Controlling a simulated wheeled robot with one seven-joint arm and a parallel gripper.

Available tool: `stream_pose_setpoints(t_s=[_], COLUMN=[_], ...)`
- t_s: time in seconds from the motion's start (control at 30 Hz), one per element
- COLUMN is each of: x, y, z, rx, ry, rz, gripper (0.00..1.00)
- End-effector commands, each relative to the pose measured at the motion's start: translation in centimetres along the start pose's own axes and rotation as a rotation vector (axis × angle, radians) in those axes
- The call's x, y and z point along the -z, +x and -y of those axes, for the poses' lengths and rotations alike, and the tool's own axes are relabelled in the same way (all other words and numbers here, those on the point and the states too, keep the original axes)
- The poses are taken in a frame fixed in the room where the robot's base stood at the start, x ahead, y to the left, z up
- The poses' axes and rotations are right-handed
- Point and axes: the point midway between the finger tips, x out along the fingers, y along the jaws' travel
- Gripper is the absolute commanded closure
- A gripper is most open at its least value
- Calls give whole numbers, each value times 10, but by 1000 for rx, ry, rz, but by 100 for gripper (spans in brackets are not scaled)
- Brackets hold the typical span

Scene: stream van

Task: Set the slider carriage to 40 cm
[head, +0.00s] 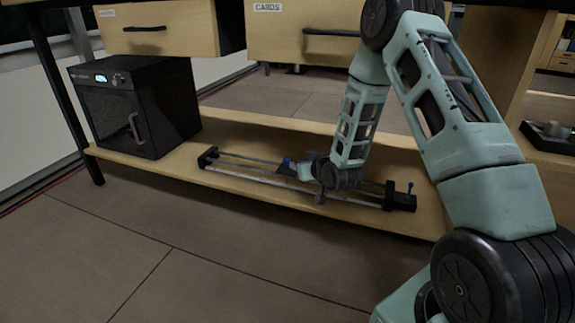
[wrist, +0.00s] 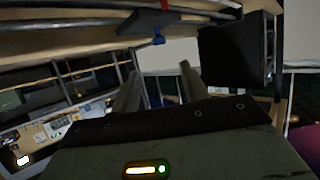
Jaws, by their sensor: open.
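The slider (head: 245,177) is a pair of long rails between black end blocks, lying on the low wooden shelf. Its dark carriage (head: 284,170) with a blue knob (head: 287,161) sits near the middle of the rails. In the wrist view, which looks tilted, the carriage (wrist: 148,22) is at the top, with the blue knob (wrist: 158,39) and a small red mark. My gripper (head: 304,171) is just right of the carriage in the head view. In the wrist view its fingers (wrist: 158,82) are apart and empty, with the knob beyond them. No scale reading is legible.
A black box with a lit display (head: 130,105) stands on the shelf at left. Drawers (head: 160,27) hang above the slider, one labelled CARDS (head: 290,18). My arm covers part of the right rails. The floor in front is clear.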

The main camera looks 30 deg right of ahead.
Motion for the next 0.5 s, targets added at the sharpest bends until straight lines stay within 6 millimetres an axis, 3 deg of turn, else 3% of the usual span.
stream_pose_setpoints(t_s=[0.2, 0.5], x=[-5, -4], y=[50, 103], z=[0, 0], rx=[0, 0], ry=[0, 0], rz=[-3, -1], gripper=[55, 55])
